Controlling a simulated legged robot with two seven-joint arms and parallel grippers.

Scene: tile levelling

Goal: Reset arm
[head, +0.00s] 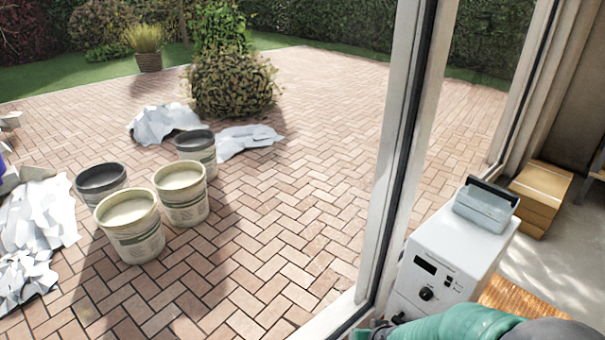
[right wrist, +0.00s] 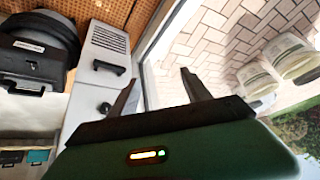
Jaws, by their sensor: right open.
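My right gripper (right wrist: 159,76) is open in the right wrist view, its two dark fingers apart with nothing between them. My green right arm (head: 465,325) comes in at the bottom right of the head view, in front of the white machine's lower part. The gripper end is mostly cut off by the lower edge there. My left gripper is in neither view.
Wooden boxes (head: 540,195) stand behind. Outside, several buckets (head: 133,235) and crumpled sheets (head: 35,225) lie on brick paving.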

